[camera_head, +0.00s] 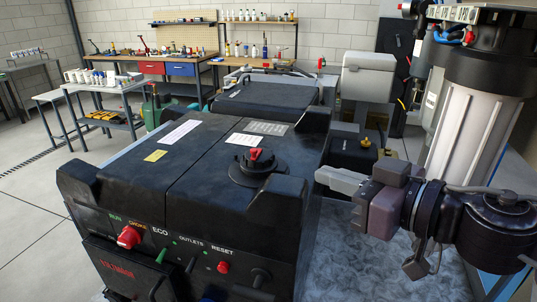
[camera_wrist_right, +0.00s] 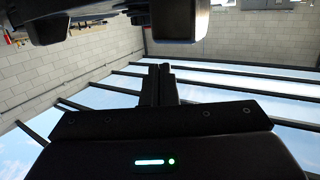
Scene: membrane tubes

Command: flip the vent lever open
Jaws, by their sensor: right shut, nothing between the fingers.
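The red vent lever (camera_head: 257,155) sits on top of the round black fuel cap (camera_head: 258,168) on the black generator (camera_head: 180,190). It looks low on the cap; its exact angle is too small to tell. My right gripper (camera_head: 322,176) is to the right of the cap, apart from it, with its pale fingers pointing left toward the cap. The fingers are shut and empty. They show together as a dark upright shape in the right wrist view (camera_wrist_right: 160,75), where the lever cannot be made out. My left gripper is not in view.
The generator's front panel has a red choke knob (camera_head: 129,237) and a red reset button (camera_head: 223,267). A raised black corner (camera_head: 283,196) stands between the cap and the front edge. A second black machine (camera_head: 265,97) is behind. A clear filter housing (camera_head: 470,120) stands at right.

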